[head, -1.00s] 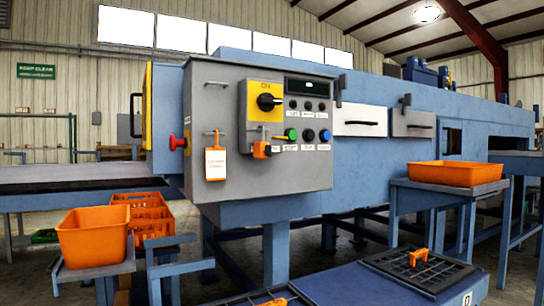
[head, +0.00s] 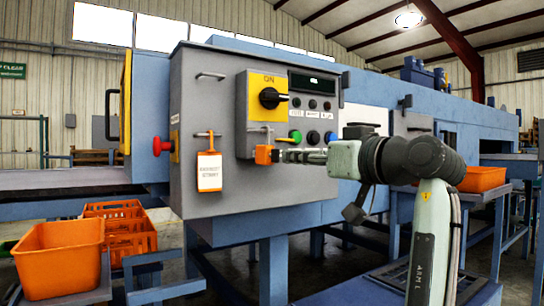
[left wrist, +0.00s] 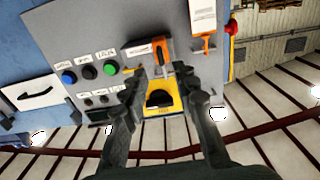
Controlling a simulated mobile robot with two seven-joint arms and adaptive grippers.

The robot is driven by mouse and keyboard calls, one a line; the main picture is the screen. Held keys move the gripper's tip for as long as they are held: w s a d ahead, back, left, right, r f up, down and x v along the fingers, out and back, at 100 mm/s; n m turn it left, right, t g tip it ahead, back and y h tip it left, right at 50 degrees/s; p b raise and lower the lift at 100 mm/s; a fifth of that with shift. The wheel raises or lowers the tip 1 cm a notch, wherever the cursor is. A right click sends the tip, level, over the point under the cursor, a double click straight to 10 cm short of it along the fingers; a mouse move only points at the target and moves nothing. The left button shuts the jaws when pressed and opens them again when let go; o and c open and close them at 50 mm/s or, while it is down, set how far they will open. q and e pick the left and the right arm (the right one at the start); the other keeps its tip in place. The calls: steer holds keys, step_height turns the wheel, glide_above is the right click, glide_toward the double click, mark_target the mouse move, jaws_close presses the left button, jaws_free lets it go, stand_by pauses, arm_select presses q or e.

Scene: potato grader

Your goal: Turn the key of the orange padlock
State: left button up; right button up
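The orange padlock (head: 264,155) hangs on the front of the grey control panel (head: 210,105), below the yellow plate of the black rotary switch (head: 270,98). It also shows in the left wrist view (left wrist: 160,48), where the picture is turned over. My left gripper (head: 284,155) reaches in from the right, its fingertips close to the padlock. In the left wrist view its fingers (left wrist: 163,72) stand apart, one on each side of the padlock. I cannot tell whether they touch it. The key is not clearly seen. My right gripper is not in view.
An orange tag (head: 209,168) hangs on the panel left of the padlock. A red mushroom button (head: 162,146) sticks out at the panel's left. Green, blue and black buttons (head: 313,137) sit just above my gripper. Orange crates (head: 60,250) stand at the lower left.

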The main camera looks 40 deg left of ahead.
mark_target(278, 155)
arm_select(q)
steer(key=x, duration=0.7)
steer(key=shift+a+r, duration=0.1)
steer(key=shift+a, duration=0.15)
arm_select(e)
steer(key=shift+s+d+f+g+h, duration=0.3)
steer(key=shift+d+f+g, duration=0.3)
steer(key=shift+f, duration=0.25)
arm_select(q)
steer(key=shift+c, duration=0.2)
jaws_close()
